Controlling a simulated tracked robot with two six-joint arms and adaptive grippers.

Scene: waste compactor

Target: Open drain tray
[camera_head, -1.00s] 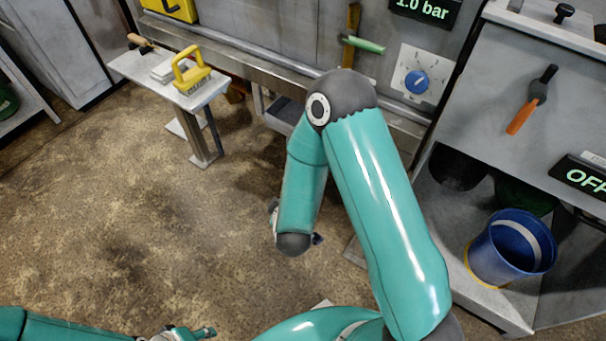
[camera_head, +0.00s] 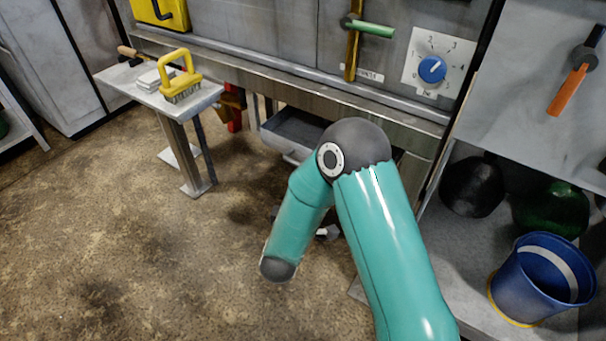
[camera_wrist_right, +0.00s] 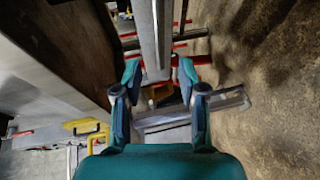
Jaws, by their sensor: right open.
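The drain tray (camera_head: 284,143) is a shallow grey metal tray low under the compactor's front ledge, in the middle of the head view. Part of its dark inside shows, and my right arm covers its right end. My right gripper (camera_wrist_right: 160,76) is open in the wrist view, with a long grey bar between or just beyond its fingertips. I cannot tell whether the bar touches the fingers or is part of the tray. In the head view the right gripper is mostly hidden behind my forearm, low in front of the tray. My left gripper is out of view.
A small side table (camera_head: 152,92) with a yellow-handled brush (camera_head: 180,76) stands left of the tray. A blue bucket (camera_head: 540,280) stands on the right shelf. A green-handled lever (camera_head: 368,27) and blue dial (camera_head: 432,69) are above. The floor at left is clear.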

